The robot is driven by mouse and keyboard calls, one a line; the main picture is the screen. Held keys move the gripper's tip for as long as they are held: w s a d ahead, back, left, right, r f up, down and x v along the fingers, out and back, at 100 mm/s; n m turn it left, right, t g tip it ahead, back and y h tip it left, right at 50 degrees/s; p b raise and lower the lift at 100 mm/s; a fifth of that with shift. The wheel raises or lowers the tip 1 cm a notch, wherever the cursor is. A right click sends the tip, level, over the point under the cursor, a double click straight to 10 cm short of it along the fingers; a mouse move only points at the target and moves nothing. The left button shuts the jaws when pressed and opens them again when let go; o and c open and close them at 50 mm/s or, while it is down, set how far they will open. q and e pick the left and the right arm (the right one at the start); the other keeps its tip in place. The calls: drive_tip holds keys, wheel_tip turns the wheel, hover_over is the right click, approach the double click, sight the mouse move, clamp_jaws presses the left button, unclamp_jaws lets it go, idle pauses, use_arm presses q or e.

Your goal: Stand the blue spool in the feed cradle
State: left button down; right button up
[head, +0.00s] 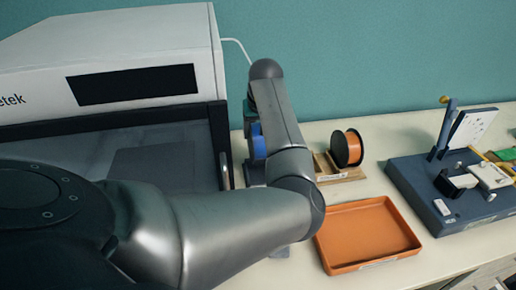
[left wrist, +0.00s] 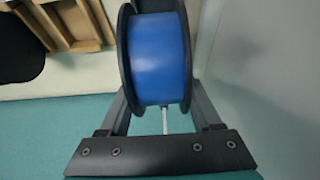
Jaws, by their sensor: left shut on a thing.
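The blue spool (head: 258,141), blue between black flanges, shows in the head view just left of my left forearm, beside the printer. It fills the middle of the left wrist view (left wrist: 158,60). My left gripper (left wrist: 161,95) is shut on it, one grey finger at each side. In the head view my arm covers most of the gripper and part of the spool. A dark grey-blue piece (head: 254,173) shows below the spool. I cannot tell whether this is the feed cradle or whether the spool touches it. My right gripper is not in view.
A large white and black printer (head: 150,60) stands close at the left. Right of my arm an orange spool (head: 347,148) stands in a wooden stand (head: 330,168). An orange tray (head: 366,236) lies nearer, and a blue fixture board (head: 425,195) stands farther right. A teal wall (head: 350,60) closes the back.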

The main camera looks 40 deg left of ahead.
use_arm(q)
wheel_tip(320, 180, down, 6)
drive_tip(key=shift+r+b, duration=0.25)
drive_tip(key=shift+b, duration=0.1)
drive_tip(key=shift+f, duration=0.1)
drive_tip(key=shift+f, duration=0.25)
drive_tip(key=shift+f, duration=0.35)
drive_tip(key=shift+c, duration=0.4)
unclamp_jaws()
drive_tip(key=shift+r, duration=0.2)
drive_tip(key=p+v, duration=0.2)
drive_tip(key=v, duration=1)
drive_tip(key=shift+r, duration=0.4)
